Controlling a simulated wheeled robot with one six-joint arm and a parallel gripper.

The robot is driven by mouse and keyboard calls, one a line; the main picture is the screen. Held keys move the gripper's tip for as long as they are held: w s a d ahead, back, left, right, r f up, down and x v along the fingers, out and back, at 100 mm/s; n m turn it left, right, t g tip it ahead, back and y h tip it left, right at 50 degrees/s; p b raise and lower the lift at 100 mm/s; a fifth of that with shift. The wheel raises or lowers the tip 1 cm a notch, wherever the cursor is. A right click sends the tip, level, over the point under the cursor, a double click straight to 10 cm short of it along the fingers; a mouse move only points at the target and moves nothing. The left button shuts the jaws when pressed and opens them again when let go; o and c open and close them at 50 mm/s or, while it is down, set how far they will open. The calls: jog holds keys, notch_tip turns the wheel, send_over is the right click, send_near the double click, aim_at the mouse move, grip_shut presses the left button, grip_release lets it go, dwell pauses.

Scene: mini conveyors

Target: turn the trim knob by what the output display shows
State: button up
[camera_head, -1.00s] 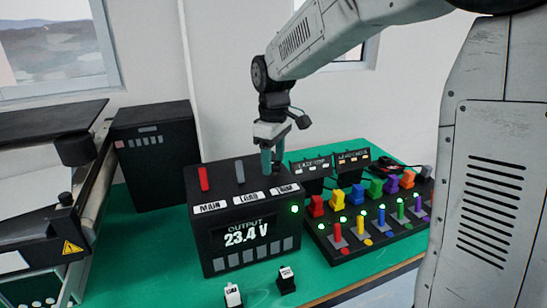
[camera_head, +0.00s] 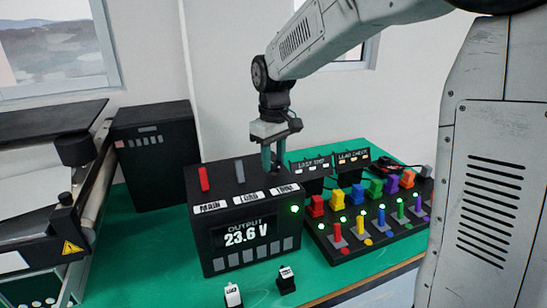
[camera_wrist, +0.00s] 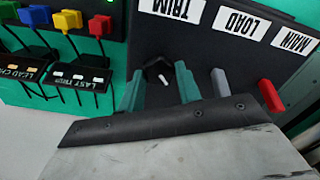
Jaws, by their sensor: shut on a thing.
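The black power unit (camera_head: 218,263) stands on the green bench with its output display (camera_head: 245,236) reading 23.6 V. A green light (camera_head: 294,209) glows beside the display. My gripper (camera_head: 273,167) points down over the TRIM corner of the unit's top. In the wrist view, its teal fingers (camera_wrist: 158,88) are shut on the black trim knob (camera_wrist: 156,70), which has a white mark. The knob is hidden in the head view. The TRIM label (camera_head: 286,188) lies in front of it. A red MAIN lever (camera_head: 204,179) and a grey LOAD lever (camera_head: 240,172) stand to the left.
A panel (camera_head: 345,262) with several coloured plugs, levers and green lights lies to the right. Two small signs, LAST STEP (camera_head: 311,165) and LEAD CHECK (camera_head: 354,159), stand behind it. Small black-and-white blocks (camera_head: 286,282) sit in front. A conveyor (camera_head: 75,205) is at left.

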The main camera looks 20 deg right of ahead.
aim_at(274, 162)
jog(key=m, duration=0.5)
jog(key=shift+m, duration=0.3)
dwell(0.5)
jog(key=o, duration=1)
jog(key=shift+d, duration=0.1)
notch_tip(274, 162, up, 8)
jog(key=shift+f, duration=0.1)
